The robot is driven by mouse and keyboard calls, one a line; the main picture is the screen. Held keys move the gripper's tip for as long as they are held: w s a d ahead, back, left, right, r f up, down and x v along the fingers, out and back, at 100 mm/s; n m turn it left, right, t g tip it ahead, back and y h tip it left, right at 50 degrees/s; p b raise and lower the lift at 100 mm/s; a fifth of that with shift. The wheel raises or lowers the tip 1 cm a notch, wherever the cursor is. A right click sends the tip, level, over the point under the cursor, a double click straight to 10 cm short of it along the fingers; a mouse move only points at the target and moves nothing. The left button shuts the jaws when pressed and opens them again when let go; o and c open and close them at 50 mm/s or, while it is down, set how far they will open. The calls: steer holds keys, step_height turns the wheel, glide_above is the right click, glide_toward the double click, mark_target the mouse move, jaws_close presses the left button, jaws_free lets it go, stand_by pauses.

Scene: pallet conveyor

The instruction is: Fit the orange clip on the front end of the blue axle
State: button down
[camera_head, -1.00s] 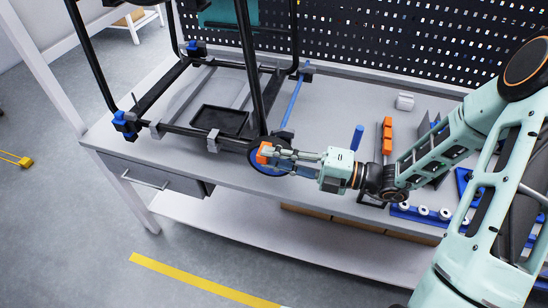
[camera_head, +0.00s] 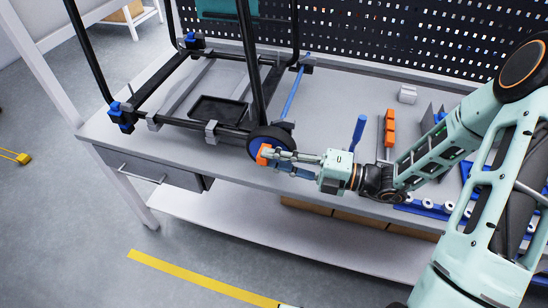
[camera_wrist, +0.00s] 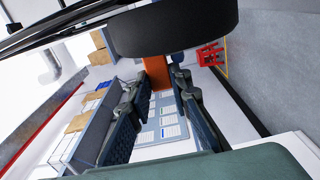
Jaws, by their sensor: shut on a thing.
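My gripper (camera_head: 272,154) is shut on the orange clip (camera_head: 264,151) at its fingertips. The clip is in front of the lower part of a black wheel with a blue hub (camera_head: 256,142). In the wrist view the clip (camera_wrist: 155,70) shows between the fingers, just below the black wheel (camera_wrist: 175,30). The blue axle (camera_head: 293,92) runs from the back of the cart frame towards the wheel. Its front end is hidden by the wheel and gripper, so I cannot tell whether the clip touches it.
The black tubular cart frame (camera_head: 172,120) stands on the grey bench (camera_head: 325,125). A black tray (camera_head: 215,109) lies within the frame. Several orange clips (camera_head: 390,128) sit in a holder to the right, beside an upright blue piece (camera_head: 358,132). A perforated board (camera_head: 400,35) closes the back.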

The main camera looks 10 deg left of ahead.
steer(key=shift+f, duration=0.1)
steer(key=c, duration=1.7)
jaws_free()
